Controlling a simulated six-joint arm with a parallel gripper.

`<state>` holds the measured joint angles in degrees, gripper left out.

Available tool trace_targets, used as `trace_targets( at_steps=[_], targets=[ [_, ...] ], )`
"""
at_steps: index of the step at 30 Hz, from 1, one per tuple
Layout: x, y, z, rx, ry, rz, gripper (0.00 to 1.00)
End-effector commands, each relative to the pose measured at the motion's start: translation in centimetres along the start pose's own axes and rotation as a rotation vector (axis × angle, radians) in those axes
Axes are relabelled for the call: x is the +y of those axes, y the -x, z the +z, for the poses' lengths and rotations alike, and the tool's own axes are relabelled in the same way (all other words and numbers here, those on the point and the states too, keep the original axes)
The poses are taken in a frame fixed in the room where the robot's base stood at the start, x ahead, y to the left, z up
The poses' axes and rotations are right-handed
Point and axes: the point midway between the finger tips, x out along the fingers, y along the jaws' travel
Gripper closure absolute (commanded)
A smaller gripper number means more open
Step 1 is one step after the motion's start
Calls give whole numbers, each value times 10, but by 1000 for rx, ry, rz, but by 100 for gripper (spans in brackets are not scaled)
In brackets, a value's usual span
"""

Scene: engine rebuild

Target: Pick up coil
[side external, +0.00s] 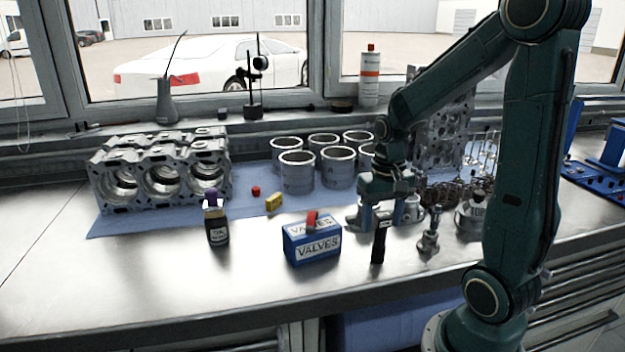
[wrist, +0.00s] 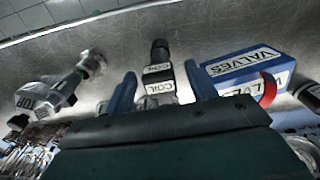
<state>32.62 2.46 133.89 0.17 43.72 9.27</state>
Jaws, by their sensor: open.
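The coil (side external: 379,245) is a slim black part with a white label, standing on the metal bench in front of the blue mat. In the wrist view the coil (wrist: 159,62) shows its "COIL" label and black end. My gripper (side external: 382,213) is open and points down over the coil. In the wrist view its two blue fingers (wrist: 160,75) appear on either side of the coil, with a gap on both sides. I cannot tell whether the fingertips are level with the coil. Its lower part is hidden behind the gripper body in the wrist view.
A blue valves box (side external: 312,246) stands left of the coil and a piston with rod (side external: 429,236) stands to the right. A small dark bottle (side external: 217,226) is further left. Cylinder liners (side external: 297,172) and the engine block (side external: 160,172) are behind. The bench front is clear.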

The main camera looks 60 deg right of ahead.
Motion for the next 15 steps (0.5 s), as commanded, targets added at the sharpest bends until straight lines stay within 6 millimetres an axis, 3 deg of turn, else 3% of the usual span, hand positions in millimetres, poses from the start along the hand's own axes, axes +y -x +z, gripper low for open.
trace_targets(
  at_steps=[6,13,15],
  targets=[
    [0,0,0,0,0,0,46],
    [0,0,0,0,0,0,91],
    [0,0,0,1,0,0,95]
  ],
)
